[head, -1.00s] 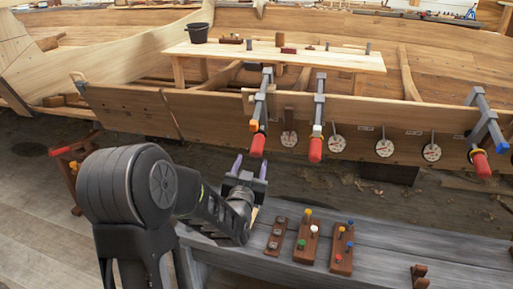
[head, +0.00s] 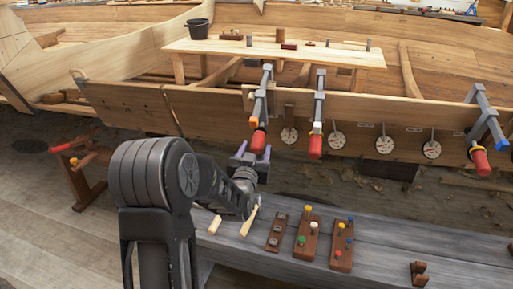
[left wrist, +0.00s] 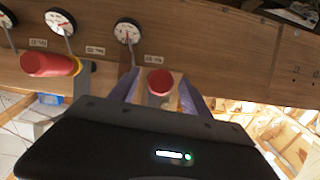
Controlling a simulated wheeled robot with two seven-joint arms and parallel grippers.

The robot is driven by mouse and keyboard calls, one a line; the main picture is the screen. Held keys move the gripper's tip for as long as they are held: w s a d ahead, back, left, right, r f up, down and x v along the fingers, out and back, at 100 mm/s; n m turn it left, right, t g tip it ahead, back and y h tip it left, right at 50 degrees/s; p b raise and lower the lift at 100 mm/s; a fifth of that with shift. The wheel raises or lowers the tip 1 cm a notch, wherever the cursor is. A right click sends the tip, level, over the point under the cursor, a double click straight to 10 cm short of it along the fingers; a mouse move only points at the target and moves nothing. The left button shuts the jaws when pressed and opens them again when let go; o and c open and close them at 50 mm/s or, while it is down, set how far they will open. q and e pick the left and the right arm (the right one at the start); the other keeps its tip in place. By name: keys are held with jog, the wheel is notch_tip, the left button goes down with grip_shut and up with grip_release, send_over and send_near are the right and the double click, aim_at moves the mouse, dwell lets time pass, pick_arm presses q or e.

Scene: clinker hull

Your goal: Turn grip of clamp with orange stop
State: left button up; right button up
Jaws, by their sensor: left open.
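The clamp with the orange stop (head: 254,125) hangs on the hull plank at the left of the clamp row. Its red grip (head: 258,142) points down toward me. My left gripper (head: 254,153) is open just at the lower end of this grip. In the left wrist view the red grip (left wrist: 160,82) shows end-on between the two purple fingers, with a gap seen on each side. The gripper body hides part of the clamp there, and its stop does not show. My right gripper is not in view.
A clamp with a pale stop and red grip (head: 315,147) hangs close to the right. A blue-stop clamp (head: 497,130) is at far right. Round dials (head: 336,141) line the plank. A grey bench (head: 390,248) below carries pegged wooden blocks (head: 307,238).

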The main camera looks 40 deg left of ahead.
pick_arm(q)
jog(key=shift+w+a, duration=0.25)
jog(key=shift+w, duration=0.35)
grip_shut()
